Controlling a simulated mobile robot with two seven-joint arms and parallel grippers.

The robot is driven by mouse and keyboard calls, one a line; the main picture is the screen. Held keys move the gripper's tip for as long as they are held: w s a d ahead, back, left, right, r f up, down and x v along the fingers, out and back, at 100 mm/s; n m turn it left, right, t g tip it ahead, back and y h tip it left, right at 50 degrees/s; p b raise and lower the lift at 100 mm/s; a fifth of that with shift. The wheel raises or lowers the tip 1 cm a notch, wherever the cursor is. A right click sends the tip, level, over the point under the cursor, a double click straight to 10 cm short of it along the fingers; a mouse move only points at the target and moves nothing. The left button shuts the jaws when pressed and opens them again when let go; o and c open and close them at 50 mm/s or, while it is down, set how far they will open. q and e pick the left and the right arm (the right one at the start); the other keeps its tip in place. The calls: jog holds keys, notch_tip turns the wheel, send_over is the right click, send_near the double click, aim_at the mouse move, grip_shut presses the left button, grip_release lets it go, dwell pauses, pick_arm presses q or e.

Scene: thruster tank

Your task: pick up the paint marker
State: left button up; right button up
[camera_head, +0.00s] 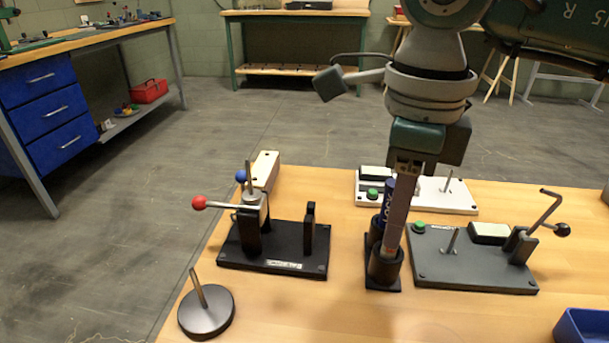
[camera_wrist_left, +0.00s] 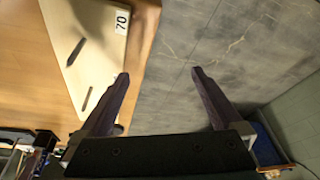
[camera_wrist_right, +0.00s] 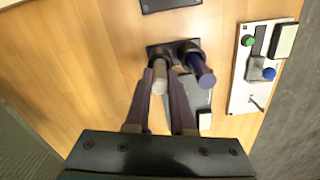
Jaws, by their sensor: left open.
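The paint marker appears to be the pale grey cylinder (camera_wrist_right: 160,82) standing in one cup of a black two-cup holder (camera_head: 383,268). My right gripper (camera_wrist_right: 163,72) reaches down over it, one finger on each side, and looks closed on it. In the head view the right gripper (camera_head: 398,222) hides most of the marker. A blue tube lettered "LOCK" (camera_wrist_right: 203,75) stands in the other cup, close beside the fingers; it also shows in the head view (camera_head: 388,192). My left gripper (camera_wrist_left: 163,75) is open and empty in its wrist view, and outside the head view.
A black clamp fixture (camera_head: 275,245) with a red-knobbed lever stands left of the holder. A dark switch panel (camera_head: 470,272) is at right, a white one (camera_head: 455,200) behind. A round base with a peg (camera_head: 206,313) and a blue bin (camera_head: 583,327) lie near the front.

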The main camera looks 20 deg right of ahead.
grip_shut()
notch_tip(320, 180, up, 20)
jog(key=p, duration=0.3)
jog(key=shift+p, duration=0.3)
dwell(0.3)
